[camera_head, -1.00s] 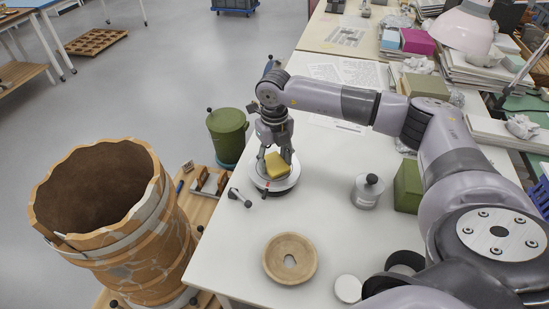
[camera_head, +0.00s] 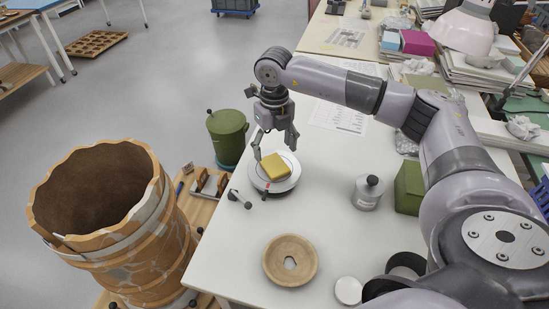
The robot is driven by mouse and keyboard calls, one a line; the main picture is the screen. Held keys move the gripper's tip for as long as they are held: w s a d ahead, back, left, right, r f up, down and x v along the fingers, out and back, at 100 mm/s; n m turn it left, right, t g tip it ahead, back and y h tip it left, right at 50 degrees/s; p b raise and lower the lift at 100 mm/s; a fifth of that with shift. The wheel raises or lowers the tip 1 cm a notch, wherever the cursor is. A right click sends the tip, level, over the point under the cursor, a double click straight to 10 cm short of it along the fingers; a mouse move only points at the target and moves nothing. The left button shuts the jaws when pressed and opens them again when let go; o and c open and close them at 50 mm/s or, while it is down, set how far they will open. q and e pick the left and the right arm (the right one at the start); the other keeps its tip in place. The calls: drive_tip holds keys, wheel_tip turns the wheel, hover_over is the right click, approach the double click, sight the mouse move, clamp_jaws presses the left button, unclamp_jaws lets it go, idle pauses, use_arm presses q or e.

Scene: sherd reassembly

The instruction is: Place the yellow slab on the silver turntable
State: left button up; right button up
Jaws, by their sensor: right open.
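The yellow slab (camera_head: 275,167) lies on the silver turntable (camera_head: 287,183), a low round disc near the left edge of the white table. My right gripper (camera_head: 275,147) is above the slab, with its fingers spread wide and pointing down. One finger is left of the slab and the other is beyond its upper right side. Nothing is held in it. Whether a fingertip touches the slab is too small to tell. My left gripper is out of view.
A green box (camera_head: 409,187) is at the right. A large reassembled vessel (camera_head: 110,220) and a green canister (camera_head: 228,136) stand left of the table. The table's middle is clear.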

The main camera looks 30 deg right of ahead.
sight(274, 164)
wheel_tip(274, 164, up, 7)
idle(0.3)
idle(0.5)
